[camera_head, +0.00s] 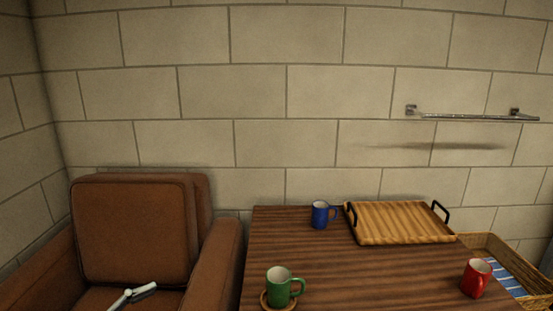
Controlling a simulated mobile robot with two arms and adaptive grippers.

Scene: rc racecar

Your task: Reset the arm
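Neither of my arms nor grippers can be made out for certain in the head view. A small pale thing with a dark grey end (134,295) shows over the seat of the brown armchair (135,232) at the lower left. I cannot tell what it is. On the wooden table (350,280), a green mug (277,286) stands on a round coaster at the front left. A blue mug (319,215) stands at the back, and a red mug (475,278) at the right. All three mugs are upright.
A slatted wooden tray (400,222) with black handles lies at the table's back right. A wicker basket (488,245) with blue-and-white striped cloth is beyond the table's right edge. A metal rail (470,116) is on the block wall. The table's middle is clear.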

